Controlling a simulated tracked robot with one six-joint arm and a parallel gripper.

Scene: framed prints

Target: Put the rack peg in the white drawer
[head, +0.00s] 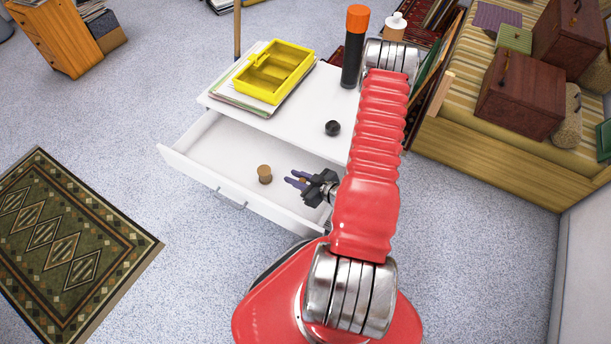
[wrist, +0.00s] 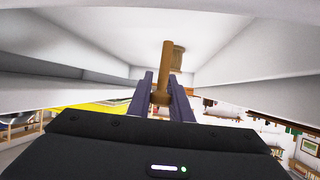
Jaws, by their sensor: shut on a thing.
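The white drawer (head: 205,158) is pulled open from the white cabinet; its inside fills much of the wrist view (wrist: 110,30). My gripper (head: 297,181) is at the right part of the drawer, within its outline in the head view. In the wrist view its two purple fingers (wrist: 162,95) are shut on a slim brown wooden peg (wrist: 166,65), which looks like the rack peg. In the head view only a small brown bit of it shows between the fingers. Whether the peg touches the drawer floor, I cannot tell.
A short brown wooden spool-like piece (head: 264,174) stands in the drawer, left of my gripper. The drawer's left part is clear.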

